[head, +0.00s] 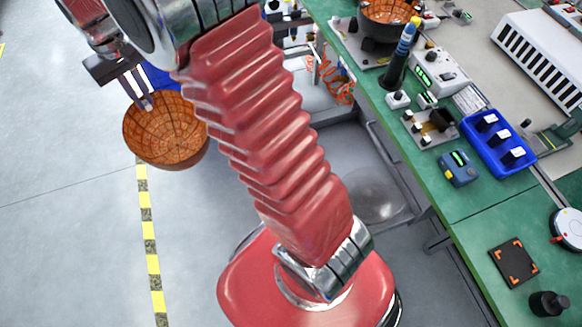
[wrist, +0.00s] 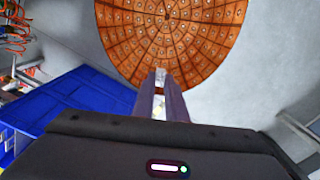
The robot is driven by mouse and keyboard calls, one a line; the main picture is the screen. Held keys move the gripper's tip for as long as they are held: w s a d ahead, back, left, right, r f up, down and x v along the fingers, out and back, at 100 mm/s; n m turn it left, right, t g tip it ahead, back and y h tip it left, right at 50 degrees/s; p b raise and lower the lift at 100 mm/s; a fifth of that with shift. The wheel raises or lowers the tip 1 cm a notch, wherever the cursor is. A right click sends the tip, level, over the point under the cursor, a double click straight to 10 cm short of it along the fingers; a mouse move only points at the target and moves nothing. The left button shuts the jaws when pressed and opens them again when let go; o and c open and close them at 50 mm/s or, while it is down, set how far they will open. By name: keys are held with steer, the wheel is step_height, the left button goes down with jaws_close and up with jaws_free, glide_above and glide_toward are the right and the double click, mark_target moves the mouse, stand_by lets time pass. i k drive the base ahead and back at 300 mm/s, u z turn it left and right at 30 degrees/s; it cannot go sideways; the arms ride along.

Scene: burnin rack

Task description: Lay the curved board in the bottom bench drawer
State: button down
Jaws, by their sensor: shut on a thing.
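The curved board (head: 165,135) is an orange-brown, bowl-shaped piece with a grid of small parts. It hangs above the floor at the left of the head view, its hollow side showing. My gripper (head: 147,103) is shut on its rim. In the wrist view the board (wrist: 170,35) fills the top middle, and the fingertips of my gripper (wrist: 160,80) meet its lower edge. A grey, open, tray-like space (head: 378,160) with a round shape in it shows beside the bench, partly behind my arm. I cannot tell surely whether it is the bottom drawer.
The green bench (head: 455,200) runs down the right, carrying a blue tray (head: 488,130), small devices and another orange bowl-shaped piece (head: 390,10). A blue box (wrist: 60,105) and orange cables (wrist: 15,25) are left in the wrist view. The floor (head: 60,200) at left is clear, with a yellow-black stripe (head: 150,245).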

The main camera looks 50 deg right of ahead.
mark_target(336, 148)
steer(key=z, duration=0.1)
steer(key=k, duration=0.85)
steer(key=z, duration=0.35)
steer(key=i, duration=0.5)
steer(key=u, duration=0.05)
